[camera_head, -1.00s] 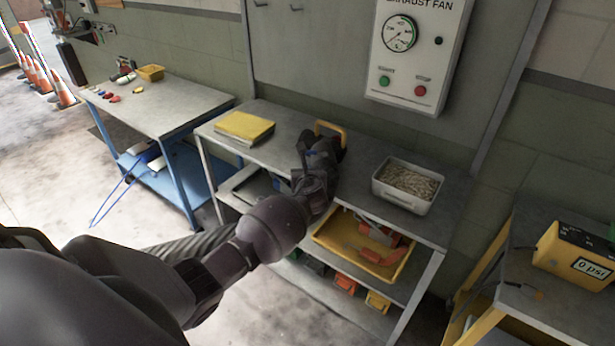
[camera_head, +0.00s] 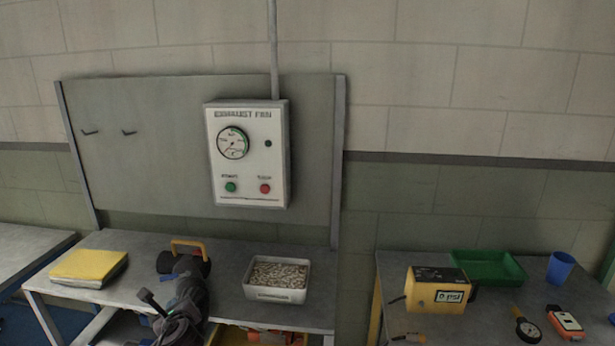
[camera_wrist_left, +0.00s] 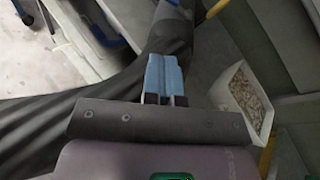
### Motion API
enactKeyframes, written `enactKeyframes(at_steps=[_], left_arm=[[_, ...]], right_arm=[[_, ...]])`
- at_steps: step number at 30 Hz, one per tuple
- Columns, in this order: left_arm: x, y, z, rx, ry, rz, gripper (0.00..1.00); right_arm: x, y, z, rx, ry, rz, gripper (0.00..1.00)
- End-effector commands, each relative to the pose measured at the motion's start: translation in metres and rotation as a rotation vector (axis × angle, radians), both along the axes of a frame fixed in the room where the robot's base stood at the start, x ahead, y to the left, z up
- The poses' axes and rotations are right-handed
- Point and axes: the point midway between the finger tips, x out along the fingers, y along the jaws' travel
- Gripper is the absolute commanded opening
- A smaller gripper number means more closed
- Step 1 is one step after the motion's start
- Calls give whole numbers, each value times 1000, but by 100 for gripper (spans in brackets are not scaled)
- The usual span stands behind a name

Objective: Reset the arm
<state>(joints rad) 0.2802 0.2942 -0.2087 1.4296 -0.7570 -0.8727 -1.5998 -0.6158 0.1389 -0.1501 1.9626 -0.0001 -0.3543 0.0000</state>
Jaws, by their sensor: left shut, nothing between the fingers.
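My left arm reaches up from the bottom of the head view, and its dark wrist and gripper (camera_head: 187,284) are in front of the workbench. In the left wrist view the two blue-grey fingers (camera_wrist_left: 164,76) are together with nothing between them. A dark item with a yellow handle (camera_head: 188,246) stands on the bench just behind the gripper, partly hidden by it. I cannot tell whether they touch. My right gripper is in neither view.
The workbench (camera_head: 226,290) holds a yellow folder stack (camera_head: 88,265) and a white bin of small pieces (camera_head: 278,278). An exhaust fan panel (camera_head: 247,155) hangs above. A yellow gauge box (camera_head: 438,290), green tray (camera_head: 487,266) and blue cup (camera_head: 560,267) stand on the right table.

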Motion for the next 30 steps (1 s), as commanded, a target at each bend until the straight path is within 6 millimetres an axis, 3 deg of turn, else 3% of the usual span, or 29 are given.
enactKeyframes(at_steps=[8,14,17,24,30], left_arm=[[10,-42,28,-644,-325,3,0],[-15,-70,24,-1186,-468,53,0],[-39,-82,13,-1473,-513,111,0],[-127,-96,-23,-2105,-569,357,0],[-205,-92,-57,-2331,-595,564,0]], right_arm=[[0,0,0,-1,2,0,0],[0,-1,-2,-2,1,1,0],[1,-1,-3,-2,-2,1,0],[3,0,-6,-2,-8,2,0],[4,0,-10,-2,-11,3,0]])
